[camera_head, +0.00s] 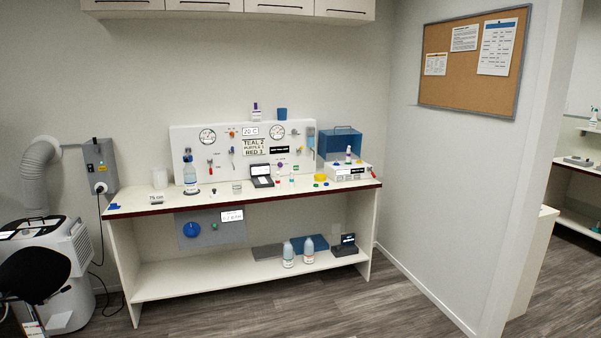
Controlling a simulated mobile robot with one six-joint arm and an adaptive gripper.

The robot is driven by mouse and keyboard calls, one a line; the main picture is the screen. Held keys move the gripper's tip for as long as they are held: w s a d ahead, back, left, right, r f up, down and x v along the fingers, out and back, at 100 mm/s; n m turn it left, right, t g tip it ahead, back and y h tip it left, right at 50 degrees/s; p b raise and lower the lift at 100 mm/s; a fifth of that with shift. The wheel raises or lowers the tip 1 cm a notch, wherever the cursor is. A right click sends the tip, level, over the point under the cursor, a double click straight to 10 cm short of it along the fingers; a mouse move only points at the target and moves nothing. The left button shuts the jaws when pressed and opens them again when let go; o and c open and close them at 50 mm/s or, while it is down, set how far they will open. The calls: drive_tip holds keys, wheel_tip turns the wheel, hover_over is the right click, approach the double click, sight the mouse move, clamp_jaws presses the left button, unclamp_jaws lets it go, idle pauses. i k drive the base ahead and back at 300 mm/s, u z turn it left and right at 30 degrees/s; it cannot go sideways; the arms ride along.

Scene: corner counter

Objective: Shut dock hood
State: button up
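The dock is a white box (341,171) with a dark display on its front, standing at the right end of the counter. A blue, box-like hood (341,143) with a handle on top stands raised at the back of the dock. The hood appears open, with the top of the dock uncovered in front of it. A small white bottle (348,154) with a dark cap stands at the dock, in front of the hood; I cannot tell whether it sits in a socket. I cannot make out my gripper in this view.
A yellow round item (320,178) lies left of the dock. A black shape (35,274) fills the lower left. Floor in front is clear.

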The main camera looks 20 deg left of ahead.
sight(334, 140)
drive_tip(key=u, duration=0.4)
drive_tip(key=i, duration=0.8)
drive_tip(key=u, duration=0.6)
drive_tip(key=i, duration=2.05)
drive_tip(key=z, duration=0.25)
